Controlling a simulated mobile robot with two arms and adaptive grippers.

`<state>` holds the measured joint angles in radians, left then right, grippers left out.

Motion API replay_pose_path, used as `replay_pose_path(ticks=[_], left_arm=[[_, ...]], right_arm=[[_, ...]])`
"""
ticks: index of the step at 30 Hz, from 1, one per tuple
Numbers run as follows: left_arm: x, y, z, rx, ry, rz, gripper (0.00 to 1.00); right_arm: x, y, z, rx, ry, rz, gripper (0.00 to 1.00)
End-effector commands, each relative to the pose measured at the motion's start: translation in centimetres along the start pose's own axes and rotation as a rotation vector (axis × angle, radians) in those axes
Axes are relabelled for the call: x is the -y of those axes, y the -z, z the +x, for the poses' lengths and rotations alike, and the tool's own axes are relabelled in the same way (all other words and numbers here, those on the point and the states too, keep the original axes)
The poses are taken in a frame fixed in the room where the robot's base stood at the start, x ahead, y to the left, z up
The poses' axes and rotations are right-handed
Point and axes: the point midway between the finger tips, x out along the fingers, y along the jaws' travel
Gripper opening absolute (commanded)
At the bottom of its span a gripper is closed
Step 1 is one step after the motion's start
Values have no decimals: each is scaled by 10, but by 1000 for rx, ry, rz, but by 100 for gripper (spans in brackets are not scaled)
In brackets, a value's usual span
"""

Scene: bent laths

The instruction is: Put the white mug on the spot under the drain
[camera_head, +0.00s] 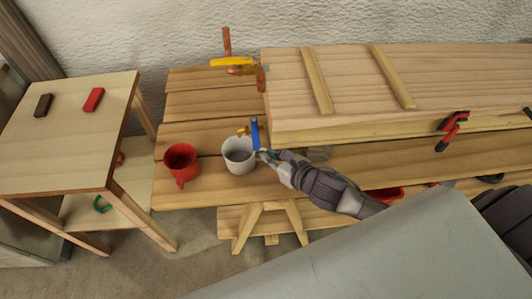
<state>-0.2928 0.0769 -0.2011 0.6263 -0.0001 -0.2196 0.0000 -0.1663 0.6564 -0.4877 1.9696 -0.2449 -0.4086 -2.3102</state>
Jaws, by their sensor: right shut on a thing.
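The white mug (237,160) stands upright at the bench's left part, its open top showing a greyish inside. My right gripper (263,156) comes in from the right and is shut on the mug's right side; its fingertips are small, and I cannot tell whether they hold the rim or the handle. A drain valve with a blue lever (255,133) and brass-coloured body sits at the near left end of the long wooden box (340,85), just behind and right of the mug. The spot under the drain is not clearly visible. My left gripper is not in view.
A red mug (181,165) stands close left of the white mug on the plank bench (190,137). A side table (65,135) at left holds a dark block (43,105) and a red block (93,99). A red-handled clamp (452,129) grips the box's right part.

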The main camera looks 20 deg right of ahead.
Motion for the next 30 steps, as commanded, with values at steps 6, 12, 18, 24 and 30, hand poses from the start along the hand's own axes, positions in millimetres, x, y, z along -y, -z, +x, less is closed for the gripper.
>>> replay_pose_path(ticks=[6, 12, 18, 24, 30], left_arm=[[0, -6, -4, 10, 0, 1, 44], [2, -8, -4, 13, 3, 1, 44], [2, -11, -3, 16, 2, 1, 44], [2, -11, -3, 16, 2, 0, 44], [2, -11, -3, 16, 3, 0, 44]], right_arm=[[0, 7, 18, -1, -1, 5, 0], [0, 8, 19, 2, -2, 1, 0], [0, 10, 20, 0, -1, 0, 12], [0, 10, 20, 0, -1, 1, 34], [0, 10, 19, 0, -1, 1, 34]])
